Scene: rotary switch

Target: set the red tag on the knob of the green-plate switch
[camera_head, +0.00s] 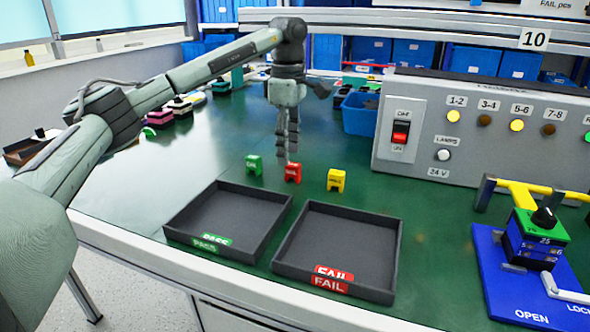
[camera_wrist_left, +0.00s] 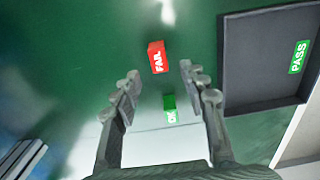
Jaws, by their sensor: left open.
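The red tag (camera_head: 293,173) stands on the green table, between a green tag (camera_head: 254,165) and a yellow tag (camera_head: 336,180). My left gripper (camera_head: 287,152) points down just above the red tag. In the left wrist view its fingers (camera_wrist_left: 160,72) are open and empty, with the red tag (camera_wrist_left: 157,57), marked FAIL, lying ahead between the tips. The green tag shows there too (camera_wrist_left: 170,107). The switch (camera_head: 537,240) with the green plate (camera_head: 553,230) and black knob (camera_head: 544,216) sits in a blue fixture at the right; its knob is bare. My right gripper is out of view.
Black PASS (camera_head: 190,218) and FAIL (camera_head: 398,245) trays stand in front of the tags. A grey control panel (camera_head: 480,170) with lamps stands behind right. A yellow-handled clamp (camera_head: 520,190) rises beside the switch. A blue bin (camera_head: 360,120) is behind the tags.

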